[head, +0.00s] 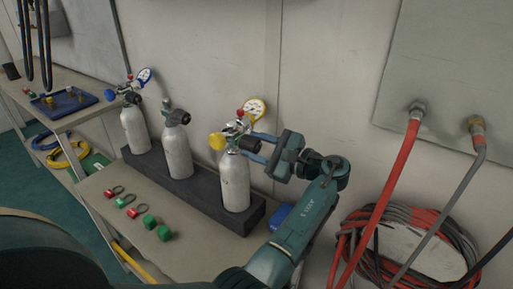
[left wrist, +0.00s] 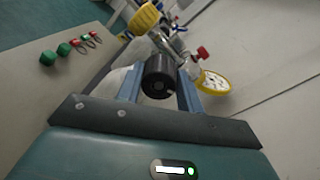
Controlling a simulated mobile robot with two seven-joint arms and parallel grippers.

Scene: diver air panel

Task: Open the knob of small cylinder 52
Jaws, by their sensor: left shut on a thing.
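Three small white cylinders stand in a row in a dark rack (head: 150,160): the left one (head: 135,130), the middle one (head: 178,150) and the right one (head: 235,183). I cannot read a number on any of them. The right cylinder's valve carries a black knob (head: 249,144), a yellow knob (head: 217,141) and a yellow-rimmed gauge (head: 256,109). My left gripper (head: 260,149) is shut on this black knob, coming from the right. In the left wrist view the black knob (left wrist: 160,78) sits between the two blue fingers. My right gripper is not in view.
Red and green tags (head: 121,202) and green blocks (head: 150,221) lie on the bench in front of the rack. A blue object (head: 280,216) is right of the rack. Red and grey hoses (head: 384,195) hang at the right wall. A blue tray (head: 64,102) is at the far left.

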